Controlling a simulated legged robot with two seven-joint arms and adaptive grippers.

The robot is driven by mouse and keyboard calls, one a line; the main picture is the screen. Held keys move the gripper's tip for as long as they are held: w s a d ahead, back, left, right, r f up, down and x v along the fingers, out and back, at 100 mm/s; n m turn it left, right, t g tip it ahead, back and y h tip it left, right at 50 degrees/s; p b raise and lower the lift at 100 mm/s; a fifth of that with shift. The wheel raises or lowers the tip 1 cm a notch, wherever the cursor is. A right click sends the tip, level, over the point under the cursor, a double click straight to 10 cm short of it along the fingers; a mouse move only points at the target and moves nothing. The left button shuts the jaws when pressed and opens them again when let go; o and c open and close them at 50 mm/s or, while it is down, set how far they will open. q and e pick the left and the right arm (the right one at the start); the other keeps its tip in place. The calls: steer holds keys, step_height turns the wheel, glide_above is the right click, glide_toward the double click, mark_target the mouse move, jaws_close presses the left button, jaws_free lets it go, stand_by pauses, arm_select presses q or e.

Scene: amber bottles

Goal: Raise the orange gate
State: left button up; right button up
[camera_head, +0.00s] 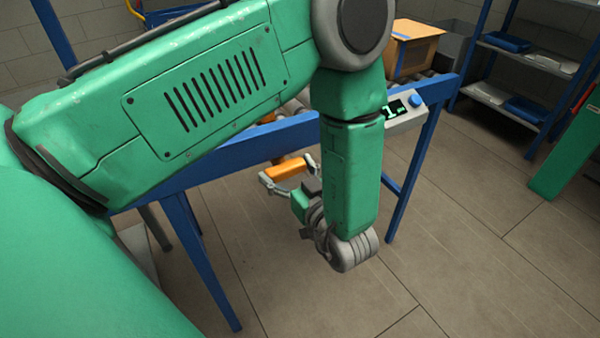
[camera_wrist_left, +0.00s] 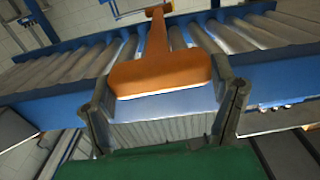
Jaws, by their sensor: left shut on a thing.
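The orange gate (camera_wrist_left: 160,72) shows in the left wrist view as a wide orange handle with a narrow stem rising at the edge of the roller conveyor. In the head view its orange handle (camera_head: 290,168) shows beside the blue conveyor frame, partly hidden by my left arm. My left gripper (camera_head: 288,171) is shut on the orange gate, with a finger at each end of the handle. In the wrist view the fingers of the left gripper (camera_wrist_left: 165,104) stand wide apart with the handle between them. My right gripper is not in view.
The blue conveyor frame (camera_head: 262,143) runs behind my left arm. A small display with a blue button (camera_head: 405,108) is fixed to its near side. A cardboard box (camera_head: 415,48) stands on the rollers. Shelves with blue trays (camera_head: 530,108) stand at the right. The floor in front is clear.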

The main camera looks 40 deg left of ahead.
arm_select(q)
steer(key=shift+w+a+r, duration=0.25)
steer(key=o, duration=1.3)
steer(key=shift+a, duration=0.15)
steer(key=o, duration=0.4)
steer(key=shift+f, duration=0.1)
steer(key=shift+c, duration=0.2)
steer(key=shift+a+f, duration=0.1)
steer(key=shift+f, duration=0.05)
steer(key=shift+s+d, duration=0.15)
steer(key=shift+d, duration=0.4)
steer(key=v, duration=1.1)
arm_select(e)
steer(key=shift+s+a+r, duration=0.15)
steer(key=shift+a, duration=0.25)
arm_select(q)
steer(key=shift+f, duration=0.15)
